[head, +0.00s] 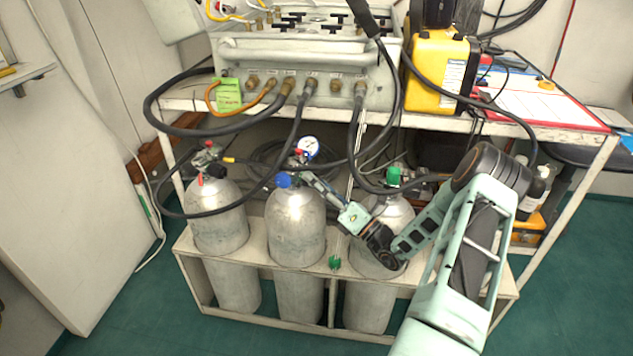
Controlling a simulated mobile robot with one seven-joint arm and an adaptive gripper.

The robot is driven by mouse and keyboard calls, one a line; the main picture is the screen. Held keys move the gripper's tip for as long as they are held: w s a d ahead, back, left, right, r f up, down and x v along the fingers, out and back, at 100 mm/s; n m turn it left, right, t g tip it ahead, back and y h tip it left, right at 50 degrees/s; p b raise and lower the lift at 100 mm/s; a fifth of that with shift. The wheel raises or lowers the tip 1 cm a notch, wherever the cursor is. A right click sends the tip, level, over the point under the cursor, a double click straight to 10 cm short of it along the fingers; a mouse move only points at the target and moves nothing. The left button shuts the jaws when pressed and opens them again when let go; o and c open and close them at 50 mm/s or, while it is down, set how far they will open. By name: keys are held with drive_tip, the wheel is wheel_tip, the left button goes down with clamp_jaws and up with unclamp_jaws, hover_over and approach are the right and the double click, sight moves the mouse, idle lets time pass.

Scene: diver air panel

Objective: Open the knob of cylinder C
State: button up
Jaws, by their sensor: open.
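Three grey cylinders stand in a row in a low rack: left (217,215), middle (296,228) and right (393,213). No letter is readable on them, so I cannot tell which is C. The left one has small red parts (201,180) at its valve, the middle a blue knob (284,181), the right a green knob (394,176). My gripper (303,172) is open at the middle cylinder's valve, just right of the blue knob. Its fingertips are small and partly lost against the valve; contact is unclear. My wrist hides part of the right cylinder.
The rack (225,262) surrounds the cylinders' lower parts. Black hoses (160,122) loop from the air panel (310,60) down to the valves. The white shelf (500,118) overhangs behind. A gauge (308,147) stands close behind my gripper.

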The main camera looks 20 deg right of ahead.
drive_tip(key=v, duration=1.2)
